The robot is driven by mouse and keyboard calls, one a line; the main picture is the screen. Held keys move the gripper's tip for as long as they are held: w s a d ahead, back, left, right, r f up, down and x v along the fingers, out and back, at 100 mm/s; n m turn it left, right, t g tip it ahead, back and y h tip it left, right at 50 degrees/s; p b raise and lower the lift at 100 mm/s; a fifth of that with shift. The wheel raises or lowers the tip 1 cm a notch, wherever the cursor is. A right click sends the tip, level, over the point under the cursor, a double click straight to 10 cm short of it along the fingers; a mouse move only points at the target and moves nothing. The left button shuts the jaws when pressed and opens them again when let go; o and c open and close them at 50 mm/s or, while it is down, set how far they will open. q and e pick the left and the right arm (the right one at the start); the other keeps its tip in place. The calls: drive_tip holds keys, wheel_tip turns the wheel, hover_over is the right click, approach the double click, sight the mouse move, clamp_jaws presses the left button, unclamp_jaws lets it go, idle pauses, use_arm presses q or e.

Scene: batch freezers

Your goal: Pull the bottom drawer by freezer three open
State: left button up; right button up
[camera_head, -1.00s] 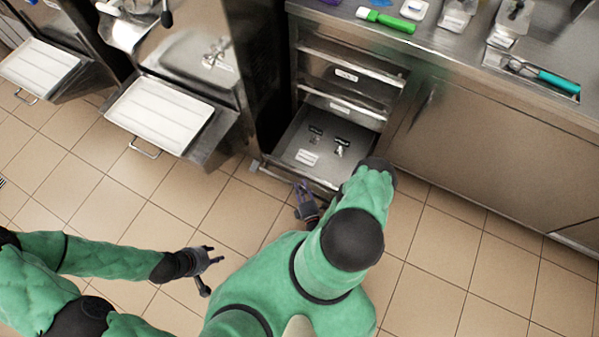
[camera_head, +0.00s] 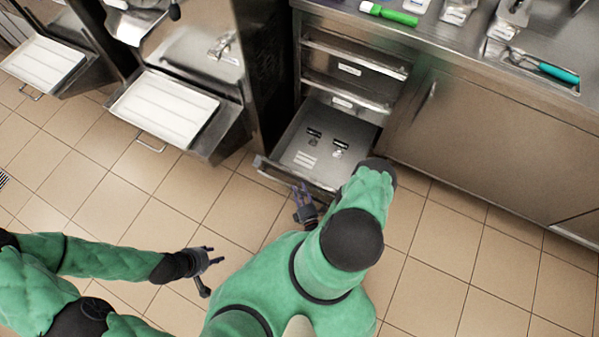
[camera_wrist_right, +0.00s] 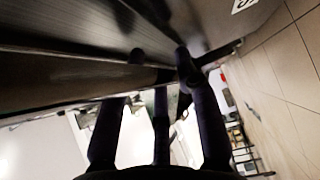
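The bottom drawer (camera_head: 285,150) of the steel drawer stack stands pulled out, to the right of the freezer nearest it. A few small items and a pale label lie on its floor. My right gripper (camera_head: 303,190) is at the drawer's front edge, near its middle. In the right wrist view, its dark fingers (camera_wrist_right: 162,75) reach over the long front rim (camera_wrist_right: 60,85), with the thumb on the other side, so it appears shut on the rim. The exact contact is partly hidden. My left gripper (camera_head: 213,262) is open and empty above the floor tiles.
A cabinet door (camera_head: 490,140) is to the right. Tiled floor in front is free.

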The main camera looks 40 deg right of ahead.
idle(0.3)
drive_tip(key=v, duration=1.2)
idle(0.6)
